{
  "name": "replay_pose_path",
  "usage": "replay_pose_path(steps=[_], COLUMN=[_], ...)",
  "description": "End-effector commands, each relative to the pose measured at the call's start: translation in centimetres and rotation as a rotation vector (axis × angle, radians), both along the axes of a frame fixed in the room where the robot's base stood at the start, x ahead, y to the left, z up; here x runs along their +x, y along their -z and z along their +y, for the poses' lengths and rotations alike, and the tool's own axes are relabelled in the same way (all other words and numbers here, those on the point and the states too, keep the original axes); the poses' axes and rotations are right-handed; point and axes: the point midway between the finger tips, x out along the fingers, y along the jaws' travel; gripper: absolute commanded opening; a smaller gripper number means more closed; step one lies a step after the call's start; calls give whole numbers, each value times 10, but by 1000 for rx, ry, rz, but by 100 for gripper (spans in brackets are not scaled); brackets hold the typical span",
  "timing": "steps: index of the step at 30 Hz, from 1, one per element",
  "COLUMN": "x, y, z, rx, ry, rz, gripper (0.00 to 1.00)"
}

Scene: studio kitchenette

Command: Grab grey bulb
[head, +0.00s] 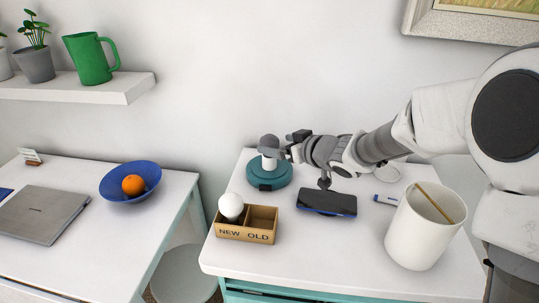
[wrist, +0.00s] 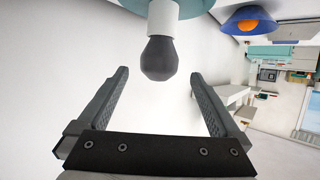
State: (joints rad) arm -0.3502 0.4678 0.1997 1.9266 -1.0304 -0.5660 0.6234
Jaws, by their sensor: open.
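The grey bulb (head: 268,141) sits upright in the white socket of a round teal lamp base (head: 269,176) on the white table. In the wrist view the bulb (wrist: 159,58) shows dark grey at top centre, below its white socket (wrist: 163,17). My gripper (head: 287,146) is at the bulb's right side in the head view. In the wrist view my gripper (wrist: 159,73) is open, with the rounded end of the bulb between its fingertips and a gap on each side. How deep the bulb sits between them I cannot tell.
A NEW/OLD box (head: 230,233) holds a white bulb (head: 231,206) in its NEW side; the OLD side looks empty. A blue bowl (head: 116,193) is on the left table.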

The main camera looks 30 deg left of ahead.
Motion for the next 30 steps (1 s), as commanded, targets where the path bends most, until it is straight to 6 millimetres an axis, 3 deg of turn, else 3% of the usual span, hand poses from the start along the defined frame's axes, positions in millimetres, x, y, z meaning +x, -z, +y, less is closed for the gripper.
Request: replay_pose_path(steps=[12, 20, 30], x=[21, 23, 23], y=[24, 24, 24], z=[38, 41, 41], rx=[0, 0, 0], ry=[0, 0, 0], rz=[0, 0, 0], gripper=[100, 100, 42])
